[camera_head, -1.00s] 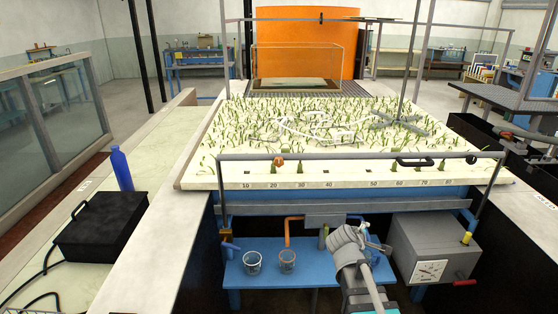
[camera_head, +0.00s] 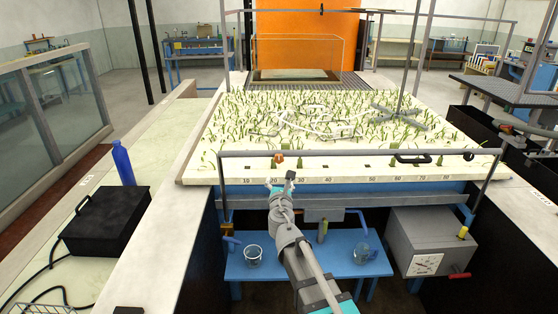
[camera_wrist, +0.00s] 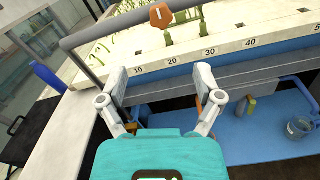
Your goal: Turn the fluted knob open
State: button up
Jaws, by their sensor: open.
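The orange-brown fluted knob (camera_head: 279,158) sits on the grey rail along the front of the planted bed, near the 20 mark. In the wrist view the knob (camera_wrist: 161,14) shows at the top, with scalloped edges and a pale line on its face. My gripper (camera_head: 280,181) is below the knob, in front of the bed's numbered edge. In the wrist view my gripper (camera_wrist: 161,80) has its two fingers spread wide with nothing between them. The knob lies beyond the fingertips and is not touched.
The grey rail (camera_head: 345,153) crosses in front of the bed and carries a black handle (camera_head: 412,158) farther right. Below stand a blue bench with a glass beaker (camera_head: 252,256) and a grey box with a dial (camera_head: 425,235). A blue bottle (camera_head: 123,163) stands at left.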

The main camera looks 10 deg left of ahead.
aim_at(279, 160)
jog(key=shift+w, duration=0.15)
jog(key=x, duration=1.3)
jog(key=shift+w+a, duration=0.1)
jog(key=shift+w, duration=0.15)
jog(key=c, duration=1.2)
